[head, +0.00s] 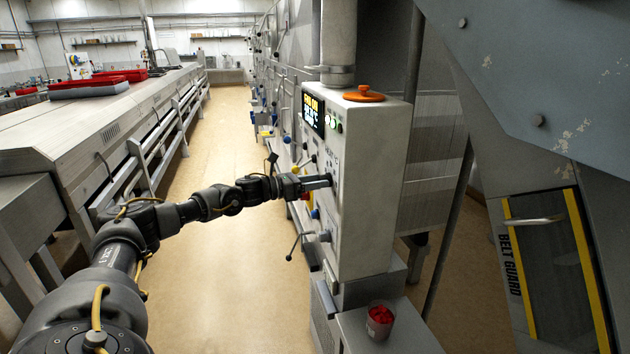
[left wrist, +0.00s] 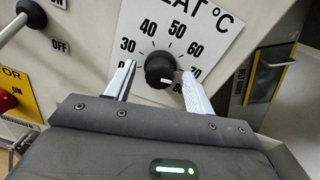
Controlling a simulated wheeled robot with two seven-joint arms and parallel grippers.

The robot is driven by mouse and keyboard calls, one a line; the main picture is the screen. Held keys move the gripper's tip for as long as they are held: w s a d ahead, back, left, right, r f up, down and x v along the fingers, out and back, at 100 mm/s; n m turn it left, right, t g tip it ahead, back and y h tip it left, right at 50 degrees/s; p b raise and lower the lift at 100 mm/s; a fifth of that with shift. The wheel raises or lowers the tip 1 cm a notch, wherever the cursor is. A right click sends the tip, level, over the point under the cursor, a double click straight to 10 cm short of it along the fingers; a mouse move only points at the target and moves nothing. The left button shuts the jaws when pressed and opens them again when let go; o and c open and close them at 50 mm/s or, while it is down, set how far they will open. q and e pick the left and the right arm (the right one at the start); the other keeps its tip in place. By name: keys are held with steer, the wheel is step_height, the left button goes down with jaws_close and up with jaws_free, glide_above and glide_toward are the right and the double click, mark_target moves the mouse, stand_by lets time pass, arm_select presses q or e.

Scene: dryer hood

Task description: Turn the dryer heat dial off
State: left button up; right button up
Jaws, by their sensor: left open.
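The heat dial is a round black knob (left wrist: 160,68) with a white mark on a white plate (left wrist: 205,22) labelled in °C, with numbers from 30 to 80. Its mark sits at its lower right, seemingly towards the 70–80 side. My left gripper (left wrist: 158,74) is open, with one finger on each side of the knob; whether they touch it I cannot tell. In the head view my left gripper (head: 326,182) reaches the front of the white control box (head: 368,195) and hides the dial. My right gripper is not in view.
An on/off lever (left wrist: 20,25) and a yellow plate with a red button (left wrist: 8,102) lie left of the dial. The box has a lit display (head: 313,114) and an orange handwheel (head: 363,94) on top. A cup of red pieces (head: 380,320) stands below. The aisle floor (head: 225,120) is clear.

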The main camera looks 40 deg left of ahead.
arm_select(q)
steer(key=shift+c, duration=0.3)
steer(key=c, duration=0.9)
